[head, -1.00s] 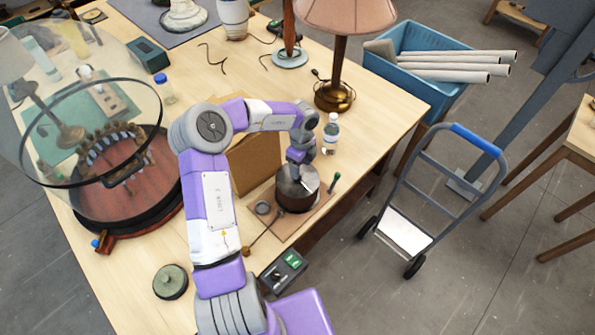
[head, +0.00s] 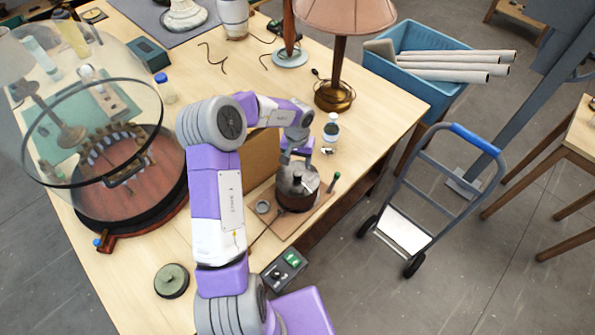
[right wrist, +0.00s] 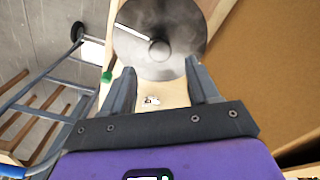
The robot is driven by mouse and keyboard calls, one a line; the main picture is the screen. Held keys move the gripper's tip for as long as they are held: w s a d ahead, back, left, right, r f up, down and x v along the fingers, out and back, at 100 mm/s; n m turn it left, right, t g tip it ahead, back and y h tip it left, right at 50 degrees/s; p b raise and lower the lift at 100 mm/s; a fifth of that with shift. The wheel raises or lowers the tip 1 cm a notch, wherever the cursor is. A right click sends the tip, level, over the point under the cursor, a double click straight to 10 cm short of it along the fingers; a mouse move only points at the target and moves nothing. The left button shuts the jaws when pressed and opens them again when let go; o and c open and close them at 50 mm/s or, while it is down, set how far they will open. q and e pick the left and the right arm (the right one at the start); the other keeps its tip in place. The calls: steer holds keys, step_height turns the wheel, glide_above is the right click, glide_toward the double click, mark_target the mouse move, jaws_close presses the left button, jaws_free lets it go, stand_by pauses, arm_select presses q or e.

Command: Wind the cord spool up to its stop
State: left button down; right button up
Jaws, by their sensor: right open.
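My right gripper (head: 297,160) is just above the spool's top. Its two fingers (right wrist: 159,72) are apart and empty, with the knob in line with the gap between them. My left gripper is not in view.
A brown box or panel (head: 262,160) stands close behind the spool. A small bottle (head: 331,128), a green-tipped tool (head: 336,178) and a lamp (head: 335,95) are nearby. A black device (head: 285,270) lies in front. A glass dome (head: 60,80) fills the left.

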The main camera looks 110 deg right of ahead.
mark_target(297, 173)
step_height(297, 173, down, 7)
steer(key=shift+r+p, duration=0.15)
steer(key=shift+p, duration=0.25)
jaws_close()
